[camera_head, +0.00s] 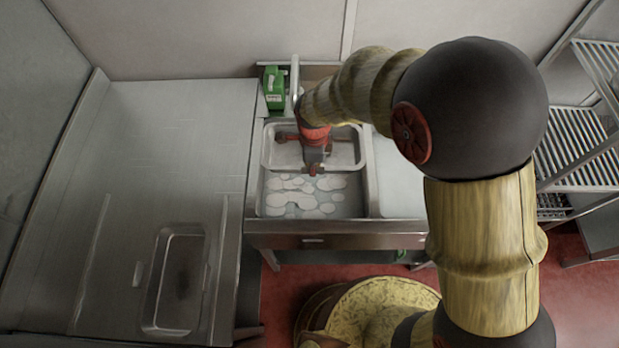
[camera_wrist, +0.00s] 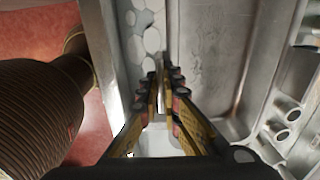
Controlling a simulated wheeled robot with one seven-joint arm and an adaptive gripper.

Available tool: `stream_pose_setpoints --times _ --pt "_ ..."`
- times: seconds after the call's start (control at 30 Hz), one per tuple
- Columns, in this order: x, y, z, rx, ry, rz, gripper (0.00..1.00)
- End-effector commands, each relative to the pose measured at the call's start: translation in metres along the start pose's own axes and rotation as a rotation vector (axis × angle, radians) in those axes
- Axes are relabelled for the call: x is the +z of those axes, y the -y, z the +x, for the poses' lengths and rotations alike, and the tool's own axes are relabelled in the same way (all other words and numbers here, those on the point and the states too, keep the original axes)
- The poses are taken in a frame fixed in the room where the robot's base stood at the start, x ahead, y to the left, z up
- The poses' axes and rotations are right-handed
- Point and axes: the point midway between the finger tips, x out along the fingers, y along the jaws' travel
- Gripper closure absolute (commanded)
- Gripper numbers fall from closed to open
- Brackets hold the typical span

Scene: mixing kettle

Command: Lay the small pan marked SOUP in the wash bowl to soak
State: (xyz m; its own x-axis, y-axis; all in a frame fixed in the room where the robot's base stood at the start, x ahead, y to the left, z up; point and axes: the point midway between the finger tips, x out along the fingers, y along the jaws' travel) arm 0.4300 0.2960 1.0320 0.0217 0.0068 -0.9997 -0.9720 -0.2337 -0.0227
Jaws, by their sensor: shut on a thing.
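A small rectangular metal pan (camera_head: 347,158) is in the back part of the wash bowl (camera_head: 255,208), its open side up and looking roughly level. Foamy water (camera_head: 305,192) shows in front of it. My gripper (camera_head: 313,172) is shut at the pan's front rim. In the wrist view the fingertips (camera_wrist: 162,80) close on the rim, with foam on one side and the pan's bare inside (camera_wrist: 205,60) on the other. No SOUP marking is legible. I cannot tell whether the pan's bottom touches the water or the bowl.
A second metal pan (camera_head: 182,285) lies on the left counter (camera_head: 165,160) beside a small pale tag (camera_head: 137,273). A green box (camera_head: 273,90) and the tap (camera_head: 294,80) stand behind the bowl. Wire shelves (camera_head: 585,150) are at right. A clear drainboard (camera_head: 398,188) adjoins the bowl.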

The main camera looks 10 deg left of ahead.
Motion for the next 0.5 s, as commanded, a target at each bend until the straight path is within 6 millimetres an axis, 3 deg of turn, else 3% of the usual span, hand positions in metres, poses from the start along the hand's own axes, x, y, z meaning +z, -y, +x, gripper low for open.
stream_pose_setpoints --times 0.03,0.27,0.5 --pt "-0.001 -0.003 0.013 0.007 -0.003 0.0 1.0" --pt "-0.001 -0.004 0.051 0.006 -0.003 0.0 1.0" --pt "-0.001 -0.005 0.102 0.007 -0.003 0.0 1.0"
